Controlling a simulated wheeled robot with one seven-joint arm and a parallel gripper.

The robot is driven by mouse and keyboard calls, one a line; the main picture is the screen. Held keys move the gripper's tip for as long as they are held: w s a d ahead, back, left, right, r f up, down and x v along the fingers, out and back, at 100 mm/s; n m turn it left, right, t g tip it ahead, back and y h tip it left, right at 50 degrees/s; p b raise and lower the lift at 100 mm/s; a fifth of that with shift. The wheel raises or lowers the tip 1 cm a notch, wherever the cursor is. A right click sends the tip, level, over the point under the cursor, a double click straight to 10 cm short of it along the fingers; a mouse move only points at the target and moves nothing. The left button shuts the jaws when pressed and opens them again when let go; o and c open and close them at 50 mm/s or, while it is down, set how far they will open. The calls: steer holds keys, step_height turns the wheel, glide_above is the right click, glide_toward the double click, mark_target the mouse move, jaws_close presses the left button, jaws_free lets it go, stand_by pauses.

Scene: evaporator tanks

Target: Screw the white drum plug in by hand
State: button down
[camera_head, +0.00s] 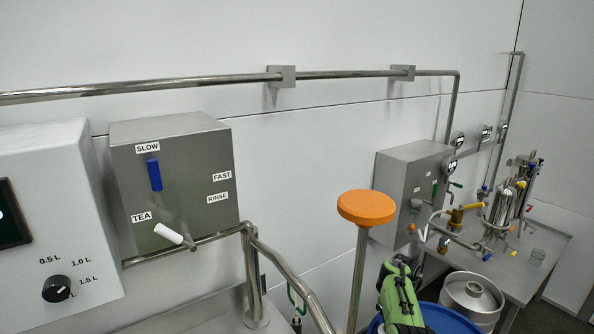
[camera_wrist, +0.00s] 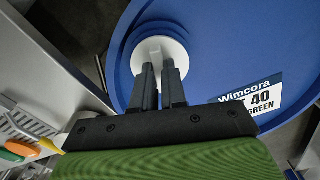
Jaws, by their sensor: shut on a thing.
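The white drum plug (camera_wrist: 160,52) sits at the raised blue ring on top of the blue drum (camera_wrist: 220,50) in the wrist view. My gripper (camera_wrist: 160,72) is over the plug with its two dark fingers close together, shut on the plug's middle part, which the fingertips partly hide. How far the plug sits in its opening cannot be told. In the head view, my green gripper body (camera_head: 400,293) is above the blue drum (camera_head: 445,320), and the plug is hidden there.
An orange disc on a post (camera_head: 366,208) stands just left of my arm. A steel keg (camera_head: 472,297) and a bench with valves (camera_head: 540,262) are to the right. A metal surface (camera_wrist: 50,60) runs along the drum's left side.

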steer(key=m, duration=0.3)
steer(key=m, duration=0.3)
steer(key=shift+f+m, duration=0.1)
steer(key=shift+m, duration=0.2)
steer(key=c, duration=1.1)
jaws_free()
step_height(320, 180, up, 6)
steer(key=p, duration=0.4)
steer(key=shift+r+p, duration=0.2)
steer(key=shift+p, duration=0.15)
steer(key=shift+f, duration=0.1)
steer(key=shift+c, duration=0.3)
